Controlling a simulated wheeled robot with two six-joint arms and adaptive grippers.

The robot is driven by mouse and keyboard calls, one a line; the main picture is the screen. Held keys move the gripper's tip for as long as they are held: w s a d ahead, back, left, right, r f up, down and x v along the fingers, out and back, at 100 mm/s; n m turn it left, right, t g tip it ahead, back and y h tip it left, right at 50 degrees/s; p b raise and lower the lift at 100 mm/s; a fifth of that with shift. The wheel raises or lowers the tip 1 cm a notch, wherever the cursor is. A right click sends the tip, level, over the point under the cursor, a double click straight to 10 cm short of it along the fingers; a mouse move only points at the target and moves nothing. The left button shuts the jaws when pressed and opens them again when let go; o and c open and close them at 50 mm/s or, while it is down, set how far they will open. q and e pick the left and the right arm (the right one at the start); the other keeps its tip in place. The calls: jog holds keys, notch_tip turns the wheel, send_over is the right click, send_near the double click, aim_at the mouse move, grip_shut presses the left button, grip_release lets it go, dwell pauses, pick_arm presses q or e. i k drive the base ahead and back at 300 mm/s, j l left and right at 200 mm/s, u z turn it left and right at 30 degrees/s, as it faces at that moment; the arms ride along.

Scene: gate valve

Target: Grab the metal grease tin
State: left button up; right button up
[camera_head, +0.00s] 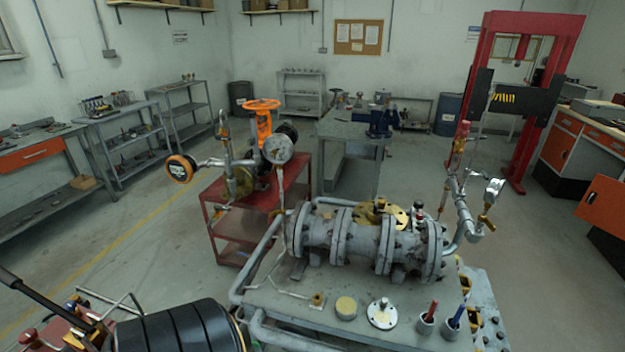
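A small round tin (346,308) with a yellowish top and metal side stands upright near the front edge of the grey steel bench (290,305). I take it for the grease tin. A pale round flange (382,314) with a dark knob lies just to its right. A small brass fitting (317,299) is just to its left. The bolted grey valve body (365,240) lies behind it on the bench. Neither of my grippers shows in the head view, and nothing touches the tin.
Two small cups with a red handle (429,312) and a blue handle (457,316) stand right of the flange. Grey pipes (258,262) run along the bench's left side. A black ribbed cylinder (180,330) fills the lower left. A red cart (232,219) stands behind.

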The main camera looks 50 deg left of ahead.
aim_at(346, 307)
jog(key=j+u, duration=0.2)
jog(key=u, duration=1.05)
